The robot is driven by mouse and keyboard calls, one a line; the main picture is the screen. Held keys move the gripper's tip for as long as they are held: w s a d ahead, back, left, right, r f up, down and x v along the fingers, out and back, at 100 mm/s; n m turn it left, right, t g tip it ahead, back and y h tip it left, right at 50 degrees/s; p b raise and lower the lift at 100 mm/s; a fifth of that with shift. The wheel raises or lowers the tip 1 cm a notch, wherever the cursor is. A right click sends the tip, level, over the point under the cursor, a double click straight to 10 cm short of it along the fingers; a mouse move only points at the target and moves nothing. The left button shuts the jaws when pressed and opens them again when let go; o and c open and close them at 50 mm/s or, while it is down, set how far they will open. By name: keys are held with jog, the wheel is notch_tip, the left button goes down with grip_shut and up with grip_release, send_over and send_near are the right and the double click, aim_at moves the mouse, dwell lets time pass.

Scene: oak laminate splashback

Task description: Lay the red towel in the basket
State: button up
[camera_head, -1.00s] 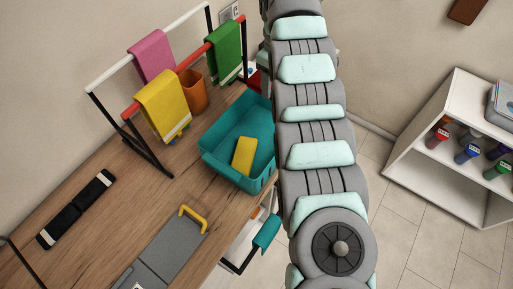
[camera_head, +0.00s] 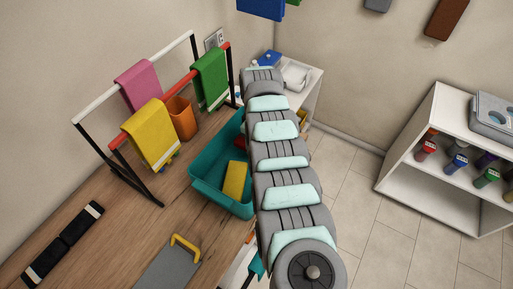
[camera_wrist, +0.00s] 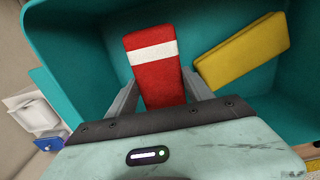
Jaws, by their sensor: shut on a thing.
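The red towel (camera_wrist: 154,84), folded with a white stripe, is between the fingers of my gripper (camera_wrist: 160,78) in the wrist view. My gripper is shut on it, inside the outline of the teal basket (camera_wrist: 75,50). In the head view a small bit of the red towel (camera_head: 240,143) shows within the basket (camera_head: 206,187), beside my arm. My arm hides the gripper there. A yellow folded cloth (camera_wrist: 243,50) lies in the basket to the right of the red towel; it also shows in the head view (camera_head: 235,180). I cannot tell whether the red towel touches the basket floor.
A rack at the left carries pink (camera_head: 138,86), yellow (camera_head: 151,132) and green (camera_head: 210,76) towels. An orange cup (camera_head: 182,118) stands beside it. A black strap-like item (camera_head: 63,243) and a grey board (camera_head: 168,268) lie on the wooden counter. A white shelf (camera_head: 405,170) stands right.

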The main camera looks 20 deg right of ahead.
jog(key=shift+f+b, duration=0.65)
jog(key=shift+f, duration=0.95)
jog(key=shift+f, duration=0.1)
jog(key=shift+f, duration=0.15)
jog(key=o, duration=1.3)
jog(key=shift+o, duration=0.2)
jog(key=shift+r, duration=0.6)
notch_tip(320, 180, up, 11)
jog(key=shift+r+p, duration=0.2)
jog(key=shift+p, duration=0.75)
